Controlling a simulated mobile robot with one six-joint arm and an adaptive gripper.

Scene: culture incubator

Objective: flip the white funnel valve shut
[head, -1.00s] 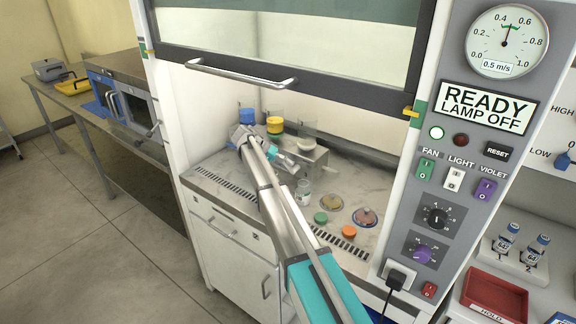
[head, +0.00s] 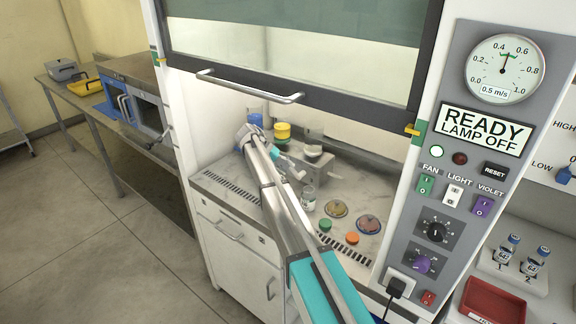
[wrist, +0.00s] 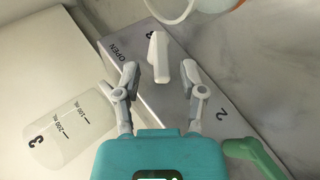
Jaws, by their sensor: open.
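The white valve lever (wrist: 159,58) stands up from a grey metal block in the wrist view, beside the printed word OPEN. My gripper (wrist: 158,73) is open, with one finger on each side of the lever's lower end. I cannot tell whether either finger touches it. Part of a white funnel with an orange ring (wrist: 178,8) shows at the top edge of the wrist view.
A clear beaker marked 3 (wrist: 62,130) is left of my gripper, and a green object (wrist: 250,152) is at right. The cabinet also holds a yellow-capped container (head: 282,131), a small jar (head: 308,199), dishes and caps. The raised sash (head: 290,75) hangs above my arm.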

